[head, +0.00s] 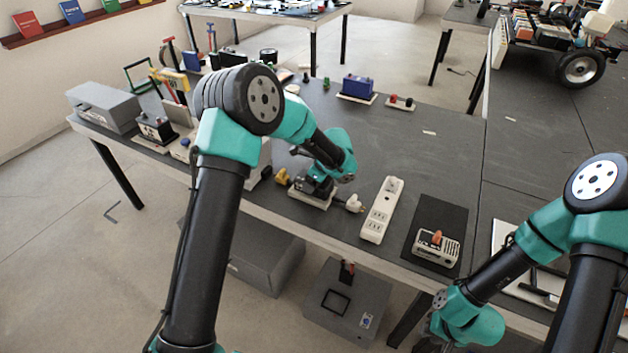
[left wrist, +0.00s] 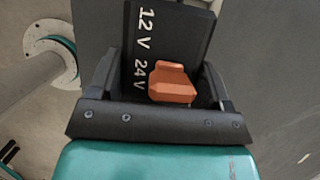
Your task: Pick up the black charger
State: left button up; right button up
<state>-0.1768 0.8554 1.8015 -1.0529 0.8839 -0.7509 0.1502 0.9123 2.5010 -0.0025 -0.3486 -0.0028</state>
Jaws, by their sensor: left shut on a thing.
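In the left wrist view the black charger (left wrist: 180,40), marked 12 V and 24 V with an orange knob (left wrist: 172,82), sits between the two fingers of my left gripper (left wrist: 158,85), which is shut on it. In the head view my left gripper (head: 312,180) is low at the front edge of the table, and the arm hides most of it and part of the charger. A pale base lies just below it; I cannot tell whether the charger touches it. My right gripper (head: 430,345) is at the bottom edge, apart from the charger, its fingers too unclear to judge.
A white power strip (head: 381,210) and a white plug (head: 354,203) lie to the right. A cream box with an orange knob (head: 437,245) stands on a black mat (head: 452,215). A blue battery (head: 357,86) is behind. The table centre is clear.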

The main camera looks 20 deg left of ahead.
pick_arm(q)
jog(key=s+d+r, duration=0.1)
jog(key=s+d, duration=0.3)
jog(key=s, duration=0.9)
jog(key=shift+s+r, duration=0.2)
jog(key=shift+s, duration=0.1)
jog(key=shift+w, duration=0.1)
jog(key=w+a+r+n+g+h, duration=0.1)
jog(key=w+a+r+n+g, duration=0.1)
jog(key=n, duration=0.6)
jog(key=w+a+r+n+g+h, duration=0.2)
jog(key=r+n, duration=0.3)
jog(key=n, duration=0.4)
jog(key=shift+w+a+r+g, duration=0.25)
jog(key=shift+w+a+g, duration=0.25)
jog(key=shift+w, duration=0.35)
jog(key=shift+d, duration=0.15)
